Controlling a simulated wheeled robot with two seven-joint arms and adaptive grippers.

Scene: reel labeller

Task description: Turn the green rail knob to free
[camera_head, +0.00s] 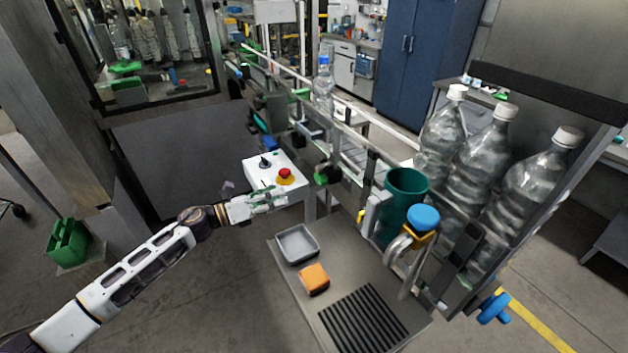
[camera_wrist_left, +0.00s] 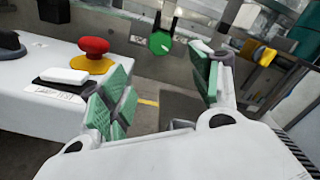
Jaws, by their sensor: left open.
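The green rail knob (camera_head: 327,174) sits low on the near side of the conveyor rail, right of the white control box. In the left wrist view the knob (camera_wrist_left: 160,43) is a round green disc with a short white pointer line, beyond my fingertips and between them. My left gripper (camera_head: 280,194) is open and empty, beside the control box and apart from the knob to its left. In the left wrist view the green-padded fingers of the gripper (camera_wrist_left: 160,88) are spread wide. My right gripper is not in view.
The white control box (camera_head: 258,170) with a red button (camera_head: 285,173) on yellow stands close to my left gripper. A bench below carries a grey tray (camera_head: 297,229) and an orange block (camera_head: 314,278). A green cup (camera_head: 405,183) and large bottles (camera_head: 483,150) stand to the right.

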